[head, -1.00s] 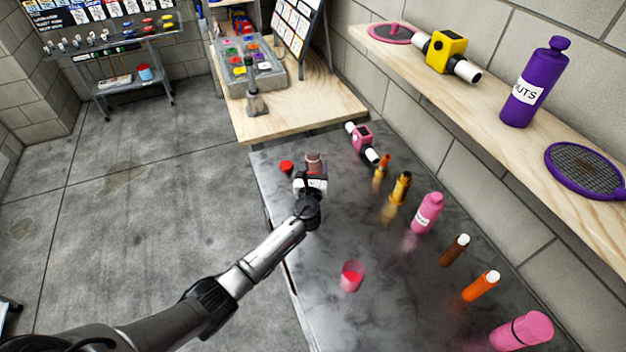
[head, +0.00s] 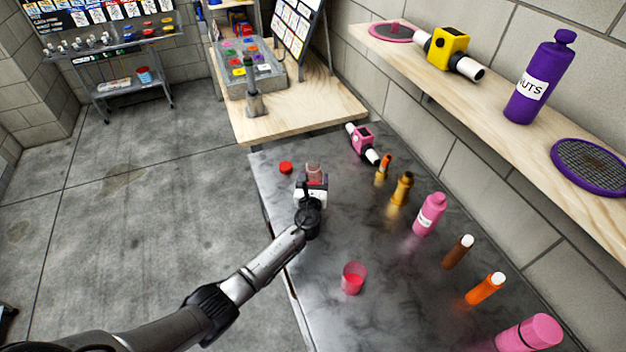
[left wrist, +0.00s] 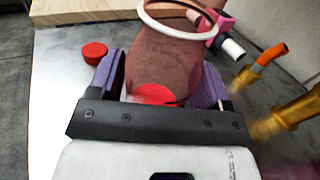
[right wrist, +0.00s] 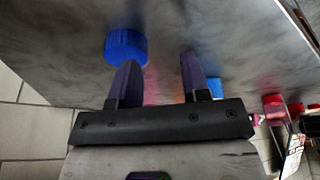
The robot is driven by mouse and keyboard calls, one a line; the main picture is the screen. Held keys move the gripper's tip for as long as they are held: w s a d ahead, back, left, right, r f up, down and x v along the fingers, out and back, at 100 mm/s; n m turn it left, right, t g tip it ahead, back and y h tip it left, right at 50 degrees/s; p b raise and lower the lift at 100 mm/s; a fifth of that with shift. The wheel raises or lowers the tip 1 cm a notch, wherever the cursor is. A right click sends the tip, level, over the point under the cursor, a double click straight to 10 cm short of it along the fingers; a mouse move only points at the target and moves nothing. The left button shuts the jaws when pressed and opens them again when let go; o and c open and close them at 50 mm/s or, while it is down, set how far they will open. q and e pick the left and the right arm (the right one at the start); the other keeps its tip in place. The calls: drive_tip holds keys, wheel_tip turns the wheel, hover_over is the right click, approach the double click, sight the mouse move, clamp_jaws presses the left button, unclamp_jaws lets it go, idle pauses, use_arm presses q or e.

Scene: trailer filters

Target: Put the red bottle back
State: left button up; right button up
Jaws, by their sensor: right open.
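The red bottle (head: 314,172) looks dull reddish-brown in the head view, at the far left part of the grey table (head: 330,230). In the left wrist view the bottle (left wrist: 165,60) stands between my left fingers, with a white ring round its far end and a bright red patch near the gripper. My left gripper (head: 312,184) is shut on it, with purple fingers on both sides. A separate red cap (head: 286,167) lies to its left. My right gripper (right wrist: 155,80) is open and empty in the right wrist view; it is outside the head view.
A pink bottle (head: 429,214), orange bottle (head: 485,288) and others line the wall side. A shelf (head: 490,105) runs above them. A blue cap (right wrist: 127,46) is close to my right fingers.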

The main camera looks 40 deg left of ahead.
use_arm(q)
drive_tip(key=shift+o, duration=1.4)
drive_tip(key=shift+r, duration=0.1)
